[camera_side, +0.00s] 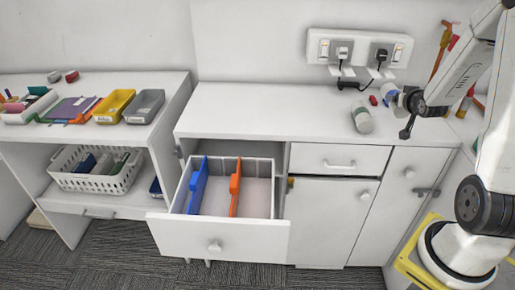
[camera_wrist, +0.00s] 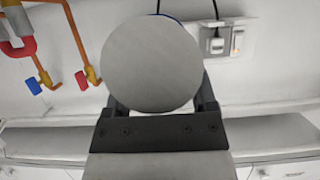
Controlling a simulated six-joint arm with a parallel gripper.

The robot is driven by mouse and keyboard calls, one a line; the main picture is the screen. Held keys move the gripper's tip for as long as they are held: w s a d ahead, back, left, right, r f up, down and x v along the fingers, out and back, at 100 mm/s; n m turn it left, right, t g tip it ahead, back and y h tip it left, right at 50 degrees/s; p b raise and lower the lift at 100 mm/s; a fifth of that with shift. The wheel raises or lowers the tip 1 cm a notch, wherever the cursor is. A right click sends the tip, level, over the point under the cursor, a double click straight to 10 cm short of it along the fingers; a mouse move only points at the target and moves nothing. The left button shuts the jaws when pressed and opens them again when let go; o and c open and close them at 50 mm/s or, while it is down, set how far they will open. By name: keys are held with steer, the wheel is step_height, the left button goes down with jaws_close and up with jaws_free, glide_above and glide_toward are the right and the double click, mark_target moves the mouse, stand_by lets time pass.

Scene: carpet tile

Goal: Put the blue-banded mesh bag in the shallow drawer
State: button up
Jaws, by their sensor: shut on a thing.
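My gripper (camera_side: 402,97) is above the right end of the white counter, near the back wall. It is shut on a small blue and white thing (camera_side: 389,91). In the wrist view this held thing shows a round, flat grey end (camera_wrist: 152,64) between the fingers, with a sliver of blue at its top edge. I take it for the blue-banded mesh bag, but no mesh can be made out. An open white drawer (camera_side: 219,238) sticks out at the middle left, below the counter, with a blue divider (camera_side: 198,186) and an orange divider (camera_side: 235,188) standing in it.
A pale cylinder (camera_side: 361,116) and a small red thing (camera_side: 373,100) are on the counter near my gripper. A closed drawer (camera_side: 340,160) is right of the open one. Sockets (camera_side: 360,48) with cords and pipes (camera_wrist: 75,45) are on the wall. The counter's left part is clear.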

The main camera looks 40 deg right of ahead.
mark_target(389, 106)
steer(key=shift+w+d+f, duration=0.6)
steer(key=shift+w+f, duration=0.05)
steer(key=shift+f, duration=0.3)
steer(key=shift+w+d+f, duration=0.55)
steer(key=shift+w+f, duration=0.15)
steer(key=shift+f, duration=0.25)
steer(key=shift+w+d+f, duration=0.6)
steer(key=shift+w+f, duration=0.05)
steer(key=shift+f, duration=0.3)
steer(key=shift+w+d+f, duration=0.1)
steer(key=shift+f, duration=0.1)
steer(key=shift+w+d+f, duration=0.1)
steer(key=shift+f, duration=1.5)
steer(key=shift+f, duration=0.15)
steer(key=o, duration=1)
